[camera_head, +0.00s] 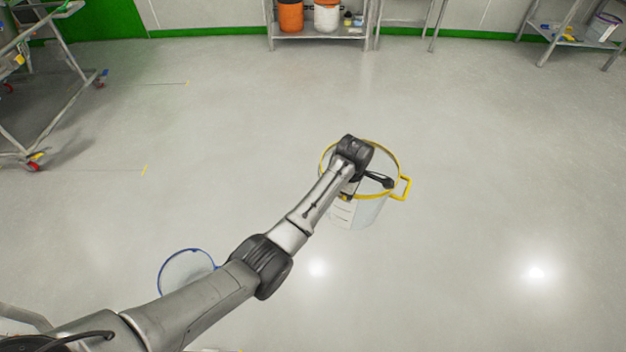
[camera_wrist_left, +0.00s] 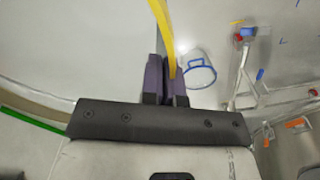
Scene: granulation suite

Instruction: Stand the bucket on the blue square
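The bucket (camera_head: 361,214) is pale and translucent with a yellow rim and a yellow handle at its right. It is upright on or just above the floor; I cannot tell which. My left arm reaches over it from the left, and its wrist hides part of the rim. In the left wrist view, my left gripper (camera_wrist_left: 168,80) has its dark fingers close on both sides of the yellow rim (camera_wrist_left: 161,25), seemingly shut on it. No blue square can be made out for certain. My right gripper is not in view.
A second clear bucket with a blue rim (camera_head: 187,251) stands at the lower left, partly behind my arm; it also shows in the left wrist view (camera_wrist_left: 198,72). A wheeled metal rack (camera_head: 60,80) is at far left. Shelves (camera_head: 330,33) line the back. The floor at right is clear.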

